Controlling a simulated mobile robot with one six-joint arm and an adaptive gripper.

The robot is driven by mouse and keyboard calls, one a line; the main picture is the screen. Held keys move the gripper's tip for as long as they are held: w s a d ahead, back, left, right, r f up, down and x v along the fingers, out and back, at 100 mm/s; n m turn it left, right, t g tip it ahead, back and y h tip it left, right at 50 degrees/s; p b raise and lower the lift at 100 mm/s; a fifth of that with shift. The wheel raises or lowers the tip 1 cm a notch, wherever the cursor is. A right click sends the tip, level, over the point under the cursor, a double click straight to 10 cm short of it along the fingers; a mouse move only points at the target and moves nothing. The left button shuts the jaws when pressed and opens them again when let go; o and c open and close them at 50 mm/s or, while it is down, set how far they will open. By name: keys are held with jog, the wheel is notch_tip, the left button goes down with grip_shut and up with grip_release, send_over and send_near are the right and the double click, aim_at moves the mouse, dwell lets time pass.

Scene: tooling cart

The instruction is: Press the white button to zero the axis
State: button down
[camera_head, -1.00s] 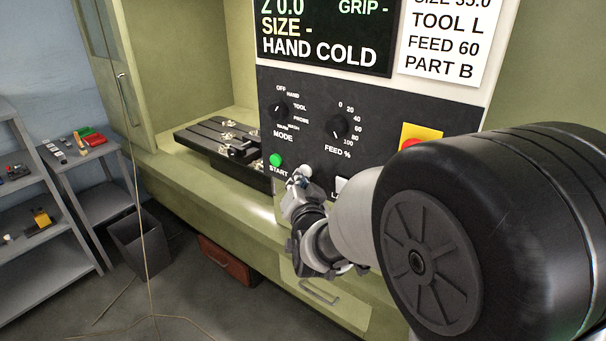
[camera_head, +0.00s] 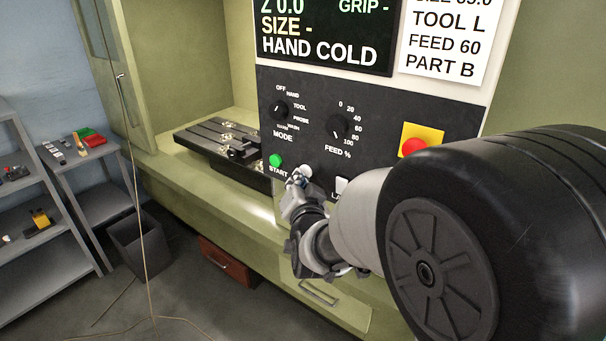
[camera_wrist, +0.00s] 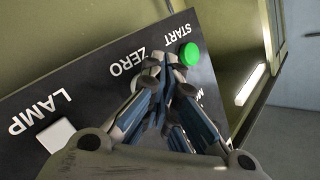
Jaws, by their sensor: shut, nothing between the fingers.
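The white button (camera_head: 306,171) is on the dark control panel (camera_head: 360,165), right of the green START button (camera_head: 276,160). In the wrist view, the white button (camera_wrist: 137,84) sits by the ZERO label and is partly hidden by my fingers. My gripper (camera_head: 296,178) is shut and empty, with its tips at the button's lower left in the head view. In the wrist view, my gripper (camera_wrist: 154,64) has its fingertips beside the button, over the panel. I cannot tell whether they touch the button or the panel.
A white LAMP switch (camera_wrist: 56,134) lies on the panel's other side of ZERO. A red stop button (camera_head: 413,147) on a yellow plate, a MODE knob (camera_head: 280,109) and a FEED knob (camera_head: 338,127) are above. A vise (camera_head: 240,150) sits on the machine bed at left.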

jog(key=shift+s+a, duration=0.4)
jog(key=shift+s, duration=0.15)
jog(key=shift+f, duration=0.1)
jog(key=s+a, duration=0.1)
jog(key=s, duration=0.1)
jog(key=s+a+b, duration=0.1)
jog(key=s+a, duration=0.1)
dwell(0.7)
jog(key=s+d+f+n+g, duration=0.1)
jog(key=s+d, duration=0.4)
jog(key=s, duration=0.5)
jog(key=s+d+f+n+g+h, duration=0.1)
jog(key=s+d+f+n+g, duration=0.1)
jog(key=s+d+g, duration=0.4)
jog(key=s+d+f+n+g+h, duration=0.1)
jog(key=s+d, duration=0.5)
jog(key=s, duration=1)
jog(key=f+n+g, duration=0.1)
jog(key=n+g, duration=0.1)
jog(key=g, duration=0.1)
jog(key=shift+d+b, duration=0.25)
jog(key=shift+b, duration=0.05)
